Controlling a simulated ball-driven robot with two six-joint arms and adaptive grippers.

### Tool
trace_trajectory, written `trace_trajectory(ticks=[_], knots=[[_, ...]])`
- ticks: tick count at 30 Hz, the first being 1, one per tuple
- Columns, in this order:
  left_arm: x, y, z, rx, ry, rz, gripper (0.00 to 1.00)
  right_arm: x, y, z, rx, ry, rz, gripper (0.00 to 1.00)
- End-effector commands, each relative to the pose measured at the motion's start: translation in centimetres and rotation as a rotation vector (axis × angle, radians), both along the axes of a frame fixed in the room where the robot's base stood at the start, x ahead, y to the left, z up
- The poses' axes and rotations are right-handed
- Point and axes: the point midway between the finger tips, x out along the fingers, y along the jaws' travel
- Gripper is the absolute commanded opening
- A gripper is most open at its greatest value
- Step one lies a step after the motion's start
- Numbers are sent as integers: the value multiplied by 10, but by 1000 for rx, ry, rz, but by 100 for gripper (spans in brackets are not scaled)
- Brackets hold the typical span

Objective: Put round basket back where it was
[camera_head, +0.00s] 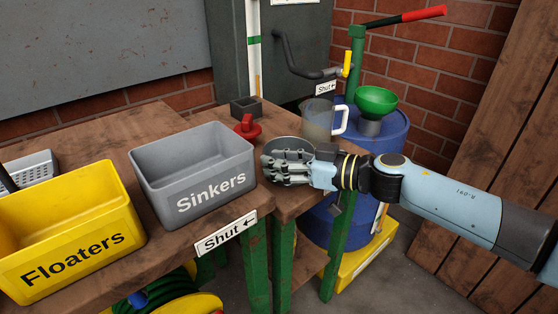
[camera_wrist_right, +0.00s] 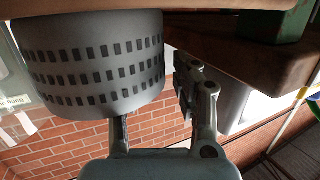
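The round basket (camera_head: 291,145) is a grey cylinder with rows of slots, standing on the wooden bench right of the Sinkers bin. In the head view only its rim and part of its inside show; my right gripper (camera_head: 290,168) covers its front. In the right wrist view, which is upside down, the basket (camera_wrist_right: 95,65) fills the upper left. My right gripper (camera_wrist_right: 155,105) is open there: one finger passes behind the basket's rim and the other stands apart to its side. The left gripper is not in view.
The grey Sinkers bin (camera_head: 165,172) and yellow Floaters bin (camera_head: 75,255) stand to the left. A red valve-like part (camera_head: 247,128), small dark box (camera_head: 246,108), clear jug (camera_head: 318,120) and green funnel (camera_head: 376,101) on a blue drum (camera_head: 390,130) are nearby.

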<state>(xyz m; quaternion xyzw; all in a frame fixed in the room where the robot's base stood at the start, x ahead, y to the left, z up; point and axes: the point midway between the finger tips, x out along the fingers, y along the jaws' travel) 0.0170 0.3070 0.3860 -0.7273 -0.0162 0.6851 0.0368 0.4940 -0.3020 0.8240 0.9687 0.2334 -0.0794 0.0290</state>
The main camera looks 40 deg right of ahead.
Motion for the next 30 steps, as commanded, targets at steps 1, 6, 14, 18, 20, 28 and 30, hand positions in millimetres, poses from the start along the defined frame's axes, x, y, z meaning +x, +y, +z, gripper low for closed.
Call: trace_trajectory(ticks=[1, 6, 14, 18, 20, 28, 30], knots=[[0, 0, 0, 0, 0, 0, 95, 0, 0, 0, 0, 0, 0, 29], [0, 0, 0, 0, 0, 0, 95, 0, 0, 0, 0, 0, 0, 29], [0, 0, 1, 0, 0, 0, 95, -25, -12, 6, -4, 6, 3, 29], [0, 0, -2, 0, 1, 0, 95, -49, -25, 10, -3, 5, 3, 29], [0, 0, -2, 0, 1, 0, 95, -57, -29, 12, -2, 3, 3, 29], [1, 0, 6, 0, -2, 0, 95, -86, -44, 20, -1, 4, 1, 29], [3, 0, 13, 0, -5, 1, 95, -94, -47, 23, 0, 5, 3, 29]])
